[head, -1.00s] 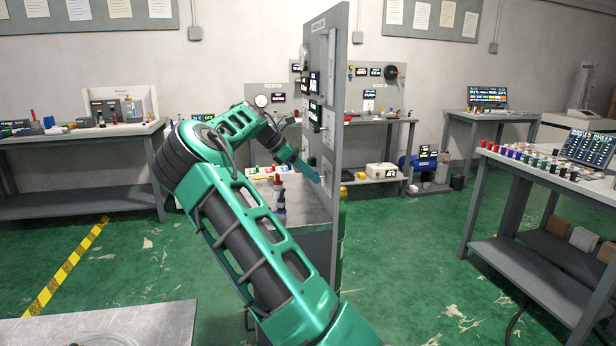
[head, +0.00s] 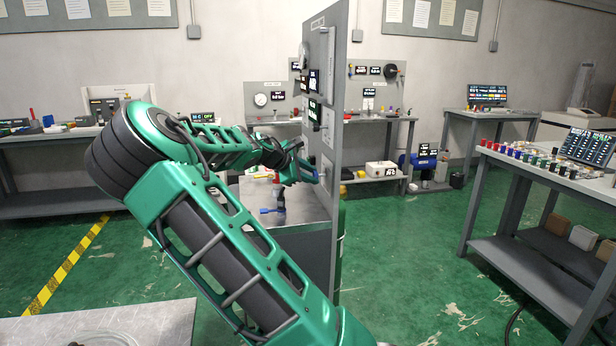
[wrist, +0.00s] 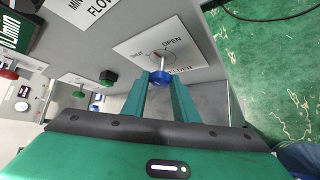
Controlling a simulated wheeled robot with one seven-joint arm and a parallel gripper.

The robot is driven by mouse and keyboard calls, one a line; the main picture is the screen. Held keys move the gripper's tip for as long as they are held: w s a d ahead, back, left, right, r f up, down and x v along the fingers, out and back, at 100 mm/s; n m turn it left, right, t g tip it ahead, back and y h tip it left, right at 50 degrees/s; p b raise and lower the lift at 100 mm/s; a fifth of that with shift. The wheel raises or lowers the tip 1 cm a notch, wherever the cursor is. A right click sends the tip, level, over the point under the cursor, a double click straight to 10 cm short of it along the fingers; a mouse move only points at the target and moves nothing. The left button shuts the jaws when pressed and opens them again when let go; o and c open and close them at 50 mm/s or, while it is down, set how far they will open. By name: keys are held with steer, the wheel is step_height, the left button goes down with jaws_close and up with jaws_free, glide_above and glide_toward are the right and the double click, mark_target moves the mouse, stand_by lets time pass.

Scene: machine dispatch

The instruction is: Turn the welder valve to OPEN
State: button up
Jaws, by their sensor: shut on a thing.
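The welder valve is a blue knob (wrist: 160,77) on a white plate (wrist: 190,55) marked SHUT, OPEN and a partly hidden word ending in "LDER". A thin pale pointer rises from the knob toward the plate. In the wrist view my gripper (wrist: 161,84) is shut on the blue knob, with a green finger at each side. In the head view my gripper (head: 312,176) is at the left face of the upright grey panel (head: 338,200), and the knob is too small there to make out.
A grey bench (head: 295,205) stands below my arm, with a blue-handled item (head: 272,211) on it. In the wrist view a dark green knob (wrist: 107,77) and a red knob (wrist: 8,70) lie left of the valve.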

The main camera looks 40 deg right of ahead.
steer(key=shift+s+a+f+m+t+h, duration=0.1)
steer(key=shift+f+m+t+h, duration=0.2)
steer(key=shift+m+t+h, duration=0.5)
steer(key=shift+s+a+f+m+t+h, duration=0.1)
steer(key=shift+f+m+t+h, duration=0.25)
steer(key=shift+m+h, duration=0.75)
steer(key=shift+s+f+m+t+h, duration=0.1)
steer(key=shift+f+m+t+h, duration=0.1)
steer(key=shift+m+t+h, duration=0.7)
steer(key=shift+g, duration=0.25)
steer(key=o, duration=1)
steer(key=shift+o, duration=0.3)
steer(key=shift+r, duration=0.1)
steer(key=v, duration=1.1)
steer(key=shift+f, duration=0.3)
